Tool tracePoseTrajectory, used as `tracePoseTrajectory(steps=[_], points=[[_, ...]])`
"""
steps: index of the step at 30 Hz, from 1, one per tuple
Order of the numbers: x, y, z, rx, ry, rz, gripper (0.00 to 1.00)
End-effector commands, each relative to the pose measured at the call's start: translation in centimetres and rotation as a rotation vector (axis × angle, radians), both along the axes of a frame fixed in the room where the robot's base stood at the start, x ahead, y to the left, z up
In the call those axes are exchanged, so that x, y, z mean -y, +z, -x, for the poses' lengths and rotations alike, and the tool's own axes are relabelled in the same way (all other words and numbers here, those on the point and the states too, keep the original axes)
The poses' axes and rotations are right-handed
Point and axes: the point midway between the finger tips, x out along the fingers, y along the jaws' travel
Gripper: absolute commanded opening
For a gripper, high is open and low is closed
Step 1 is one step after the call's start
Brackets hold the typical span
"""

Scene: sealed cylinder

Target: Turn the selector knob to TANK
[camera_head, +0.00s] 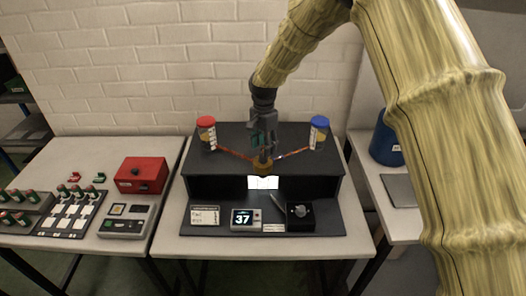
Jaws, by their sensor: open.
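A brass-yellow round fitting (262,166) sits at the front edge of the black raised platform (225,173), where two reddish tubes meet. A black box with a pale round knob (300,210) stands on the lower black base at the right. I cannot read any TANK label, nor tell for certain which of these is the selector knob. My gripper (264,152) points down from above, with its fingertips right at the brass fitting. It is open, with nothing seen held; whether the fingers touch the fitting cannot be told.
A red-lidded jar (206,131) and a blue-lidded jar (319,131) stand on the platform either side of my gripper. A red box (141,175) is on the left table.

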Motion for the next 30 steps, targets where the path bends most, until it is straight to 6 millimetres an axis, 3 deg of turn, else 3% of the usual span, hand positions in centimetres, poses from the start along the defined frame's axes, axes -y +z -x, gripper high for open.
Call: tracePoseTrajectory(steps=[12, 23, 26, 30], points=[[-0.3, -4.0, 0.0, 0.001, 0.003, -0.001, 0.48], [-0.3, -4.4, 0.0, 0.001, 0.005, 0.0, 0.48], [-0.3, -4.4, 0.0, 0.001, 0.005, 0.0, 0.35], [-0.4, -4.4, 0.0, 0.001, 0.005, 0.0, 0.09]])
